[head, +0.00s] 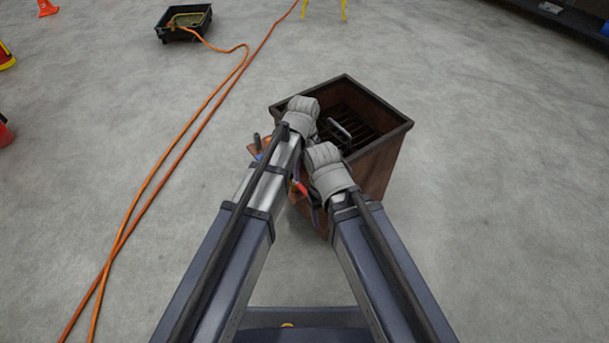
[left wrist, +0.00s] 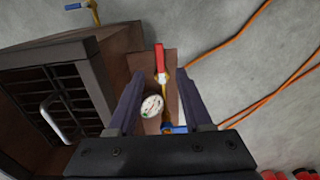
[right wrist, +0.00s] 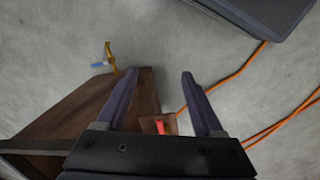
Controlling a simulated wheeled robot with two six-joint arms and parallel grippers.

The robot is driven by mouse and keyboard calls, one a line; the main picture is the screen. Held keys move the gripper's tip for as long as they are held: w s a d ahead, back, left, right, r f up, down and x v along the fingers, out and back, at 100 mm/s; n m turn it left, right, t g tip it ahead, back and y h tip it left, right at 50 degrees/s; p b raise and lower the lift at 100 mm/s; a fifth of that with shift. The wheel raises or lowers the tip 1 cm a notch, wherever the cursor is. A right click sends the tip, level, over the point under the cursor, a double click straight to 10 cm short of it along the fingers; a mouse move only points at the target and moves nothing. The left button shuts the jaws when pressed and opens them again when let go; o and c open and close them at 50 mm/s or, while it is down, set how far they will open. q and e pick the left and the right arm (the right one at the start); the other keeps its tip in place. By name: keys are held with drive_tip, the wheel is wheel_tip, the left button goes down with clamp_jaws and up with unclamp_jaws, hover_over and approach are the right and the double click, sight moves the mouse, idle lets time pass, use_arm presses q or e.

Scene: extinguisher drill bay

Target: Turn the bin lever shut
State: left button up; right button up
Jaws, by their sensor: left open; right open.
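The brown bin (head: 378,167) stands ahead in the head view. In the left wrist view a red-handled lever (left wrist: 160,60) on a brass fitting sits on a small brown panel (left wrist: 136,64) beside the bin. A round white gauge (left wrist: 152,105) and a blue handle (left wrist: 177,130) are near it. My left gripper (left wrist: 158,82) is open, its fingers either side of the red lever and gauge, apart from the lever. My right gripper (right wrist: 159,78) is open and empty; the red lever (right wrist: 159,127) shows beyond it. My arms partly hide the panel in the head view.
Another blue-handled brass valve (left wrist: 92,12) stands out past the bin's side. The bin has a dark grate and a metal handle (head: 341,128). Orange hoses (head: 170,165) run along the floor at left to a black tray (head: 183,34). The floor at right is clear.

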sight(304, 189)
use_arm(q)
drive_tip(key=shift+f+b, duration=3.95)
drive_tip(key=shift+b, duration=0.1)
clamp_jaws()
